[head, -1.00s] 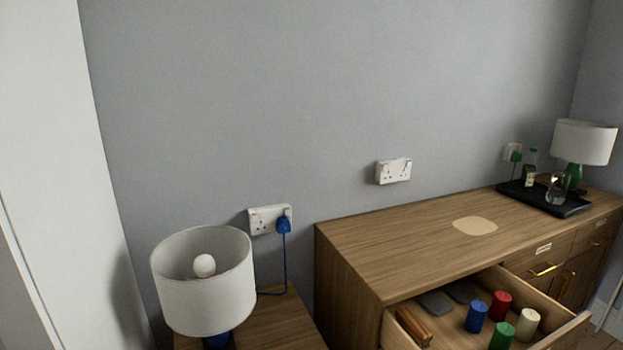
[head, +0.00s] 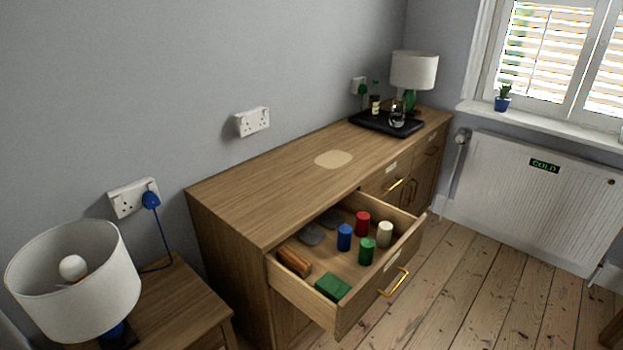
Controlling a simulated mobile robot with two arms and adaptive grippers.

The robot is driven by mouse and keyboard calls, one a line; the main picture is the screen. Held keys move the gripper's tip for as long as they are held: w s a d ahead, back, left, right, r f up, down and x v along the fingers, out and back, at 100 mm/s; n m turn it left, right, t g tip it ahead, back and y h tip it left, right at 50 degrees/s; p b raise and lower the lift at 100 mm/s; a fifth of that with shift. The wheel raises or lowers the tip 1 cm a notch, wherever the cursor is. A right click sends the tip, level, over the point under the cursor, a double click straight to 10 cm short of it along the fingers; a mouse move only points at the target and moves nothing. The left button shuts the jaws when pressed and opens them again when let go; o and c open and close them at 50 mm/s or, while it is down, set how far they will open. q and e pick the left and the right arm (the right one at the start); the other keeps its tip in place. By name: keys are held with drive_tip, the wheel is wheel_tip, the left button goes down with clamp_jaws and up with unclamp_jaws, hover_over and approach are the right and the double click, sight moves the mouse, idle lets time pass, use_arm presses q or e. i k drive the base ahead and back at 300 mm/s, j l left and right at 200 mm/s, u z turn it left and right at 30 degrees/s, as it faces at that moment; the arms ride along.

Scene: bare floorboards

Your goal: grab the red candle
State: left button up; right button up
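The red candle (head: 362,223) stands upright in the open top drawer (head: 345,320) of the wooden dresser (head: 270,195). A blue candle (head: 344,237) stands to its left, a green candle (head: 366,251) in front of it, and a white candle (head: 384,234) to its right. The red candle's top and most of its side show. Neither of my grippers is in the head view.
The drawer also holds a green box (head: 332,288), a brown wooden item (head: 294,261) and dark flat items (head: 311,234). A lamp (head: 72,283) stands on the nightstand (head: 180,305) at left. A black tray (head: 386,123) sits on the dresser's far end. Floorboards (head: 480,260) at right are clear.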

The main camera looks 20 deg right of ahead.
sight(362, 219)
drive_tip(key=k+z, duration=0.15)
drive_tip(key=z, duration=1.05)
